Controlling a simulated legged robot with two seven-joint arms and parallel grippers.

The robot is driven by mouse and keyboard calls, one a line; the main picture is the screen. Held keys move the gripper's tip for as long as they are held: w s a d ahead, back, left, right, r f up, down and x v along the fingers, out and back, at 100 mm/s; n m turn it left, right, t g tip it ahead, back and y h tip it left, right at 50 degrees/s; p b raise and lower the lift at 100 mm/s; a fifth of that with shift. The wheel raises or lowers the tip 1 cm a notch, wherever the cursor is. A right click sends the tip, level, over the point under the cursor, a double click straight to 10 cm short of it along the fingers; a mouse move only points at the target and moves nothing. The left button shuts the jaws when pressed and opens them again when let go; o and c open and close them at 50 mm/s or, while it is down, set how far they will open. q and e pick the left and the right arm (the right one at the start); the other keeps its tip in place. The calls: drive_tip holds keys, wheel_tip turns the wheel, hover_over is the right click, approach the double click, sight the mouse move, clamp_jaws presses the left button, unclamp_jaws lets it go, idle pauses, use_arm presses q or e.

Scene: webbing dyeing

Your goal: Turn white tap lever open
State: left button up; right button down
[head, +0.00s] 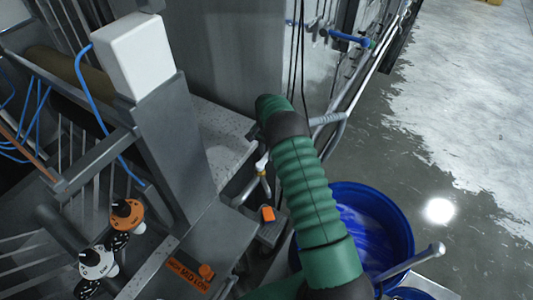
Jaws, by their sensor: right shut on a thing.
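My right arm, in a green ribbed sleeve, reaches up from the bottom centre and hides most of what lies behind it. My right gripper (266,157) is mostly hidden beside the arm's far part. It is shut at a small white lever (262,163), the white tap lever, with a yellow fitting below it. The fingertips are too small and covered to make out, and I cannot tell how far the lever is turned. My left gripper is not in view.
A blue drum (385,215) with blue contents stands right of my arm. A grey machine with a white box (133,52), an orange knob dial (127,214) and a white one (97,262) fills the left. Pipes run behind. Wet floor (450,150) at right is clear.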

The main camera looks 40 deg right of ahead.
drive_tip(key=shift+d, duration=0.15)
drive_tip(key=shift+s+m+b, duration=0.2)
drive_tip(key=shift+m+b, duration=0.3)
drive_tip(key=shift+m, duration=0.2)
drive_tip(key=s+a+m+b, duration=0.1)
drive_tip(key=s+a+m, duration=0.2)
drive_tip(key=m, duration=1.2)
drive_tip(key=shift+s+b, duration=0.3)
drive_tip(key=shift+s, duration=1)
drive_tip(key=c, duration=1.2)
unclamp_jaws()
drive_tip(key=shift+f, duration=0.1)
